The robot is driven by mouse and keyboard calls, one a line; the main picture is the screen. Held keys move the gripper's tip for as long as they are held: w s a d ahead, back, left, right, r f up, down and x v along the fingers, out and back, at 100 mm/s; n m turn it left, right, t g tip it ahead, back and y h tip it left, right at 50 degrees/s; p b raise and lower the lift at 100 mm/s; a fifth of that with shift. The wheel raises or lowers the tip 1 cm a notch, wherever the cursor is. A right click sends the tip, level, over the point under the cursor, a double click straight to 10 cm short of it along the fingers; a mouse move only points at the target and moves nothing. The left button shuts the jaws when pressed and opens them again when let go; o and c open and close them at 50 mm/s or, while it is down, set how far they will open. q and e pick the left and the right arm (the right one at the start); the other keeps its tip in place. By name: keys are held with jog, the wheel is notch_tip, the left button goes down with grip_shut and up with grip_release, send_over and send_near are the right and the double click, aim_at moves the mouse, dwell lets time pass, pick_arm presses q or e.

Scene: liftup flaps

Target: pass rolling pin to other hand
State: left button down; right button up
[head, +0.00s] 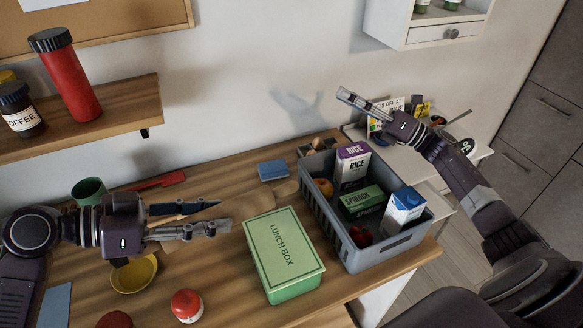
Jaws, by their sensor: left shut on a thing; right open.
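The rolling pin (255,200) is light wood, much like the table top in colour. It lies between the fingers of my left gripper (225,213), which is shut on it at the left. Its far end points right, toward the grey crate. The gripper hides part of the pin, and I cannot tell how far it is above the table. My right gripper (405,103) is open and empty, raised beyond the crate at the upper right, well apart from the pin.
A green lunch box (283,250) and a grey crate (385,252) of groceries stand right of the pin. A blue sponge (272,170) lies behind it. A yellow bowl (135,273), a green cup (90,190) and a red-lidded jar (187,305) are near my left gripper.

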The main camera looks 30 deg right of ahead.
jog(key=s+a+r+n+g+y, duration=0.2)
jog(key=a+r+n+g+y, duration=0.3)
jog(key=a, duration=0.5)
jog(key=n+g+h, duration=0.5)
jog(key=n+g, duration=0.7)
jog(key=n, duration=0.1)
send_near(241, 209)
jog(key=shift+w+d+f, duration=0.3)
jog(key=shift+w+d, duration=0.2)
jog(key=shift+w+d+f, duration=0.3)
jog(key=shift+w+d, duration=0.2)
jog(key=shift+a+f+g, duration=0.2)
jog(key=shift+g, duration=0.1)
jog(key=x, duration=1.1)
jog(key=shift+a, duration=0.2)
